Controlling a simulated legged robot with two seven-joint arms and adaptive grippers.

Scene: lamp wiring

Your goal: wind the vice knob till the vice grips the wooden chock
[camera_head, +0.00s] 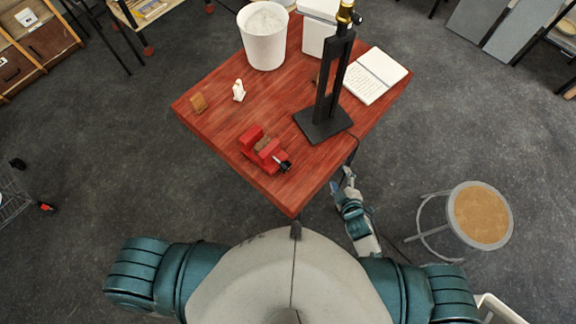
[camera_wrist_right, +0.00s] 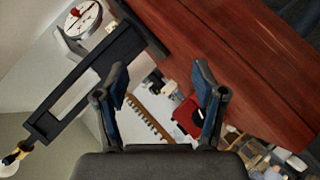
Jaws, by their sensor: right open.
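The red vice (camera_head: 250,138) sits near the front corner of the red wooden table, and the wooden chock (camera_head: 263,143) is between its jaws. I cannot tell whether the jaws touch the chock. The black vice knob (camera_head: 285,165) is at its front right end. A red thing with a dark part, probably the vice (camera_wrist_right: 187,114), shows beyond the fingers in the right wrist view. My right gripper (camera_head: 347,178) is off the table's right front edge, apart from the knob, to its right. Its fingers (camera_wrist_right: 160,80) are spread and empty. My left gripper is out of view.
A black lamp stand (camera_head: 323,125) stands behind the vice. A second wooden block (camera_head: 198,103), a white figurine (camera_head: 239,90), a white bin (camera_head: 264,40) and an open notebook (camera_head: 366,84) are on the table (camera_head: 205,119). A stool (camera_head: 481,213) stands at right.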

